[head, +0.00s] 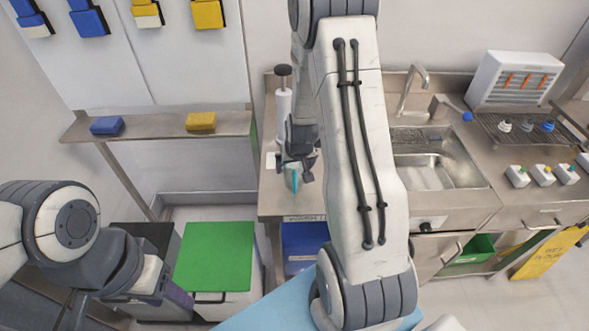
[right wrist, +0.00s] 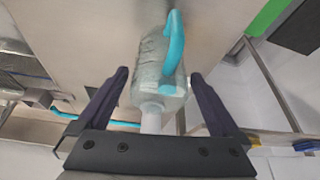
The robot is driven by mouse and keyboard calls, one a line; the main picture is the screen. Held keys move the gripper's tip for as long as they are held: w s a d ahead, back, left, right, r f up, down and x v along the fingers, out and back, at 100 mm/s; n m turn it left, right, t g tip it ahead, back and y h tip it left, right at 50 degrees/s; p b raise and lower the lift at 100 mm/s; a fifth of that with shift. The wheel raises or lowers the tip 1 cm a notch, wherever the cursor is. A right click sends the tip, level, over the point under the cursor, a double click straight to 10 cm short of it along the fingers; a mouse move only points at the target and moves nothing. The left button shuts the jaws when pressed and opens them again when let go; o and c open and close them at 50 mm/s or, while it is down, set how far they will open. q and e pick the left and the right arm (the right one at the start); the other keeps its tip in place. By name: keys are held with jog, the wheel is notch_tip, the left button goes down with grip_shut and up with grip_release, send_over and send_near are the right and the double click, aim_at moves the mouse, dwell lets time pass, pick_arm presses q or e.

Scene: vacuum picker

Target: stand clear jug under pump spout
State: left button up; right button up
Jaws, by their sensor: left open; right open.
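The clear jug with its cyan handle (head: 293,181) is on the steel counter in the head view, mostly hidden by my right gripper (head: 299,164). In the right wrist view the jug (right wrist: 155,77) lies ahead, between the lines of the open fingers (right wrist: 158,105), with its cyan handle (right wrist: 175,45) to the right. I cannot tell whether a finger touches it. The white pump with a black top (head: 284,100) stands just behind the jug; its spout is not clear. My left gripper (head: 172,290) is open and empty at lower left, away from the counter.
A sink (head: 425,172) with a tap lies right of my right arm, and a wire rack (head: 525,130) beyond it. A green-lidded bin (head: 215,256) stands left of the counter. A shelf (head: 155,126) holds blue and yellow sponge-like blocks.

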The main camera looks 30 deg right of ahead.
jog(key=p+v, duration=0.4)
jog(key=v, duration=0.5)
jog(key=shift+r, duration=0.2)
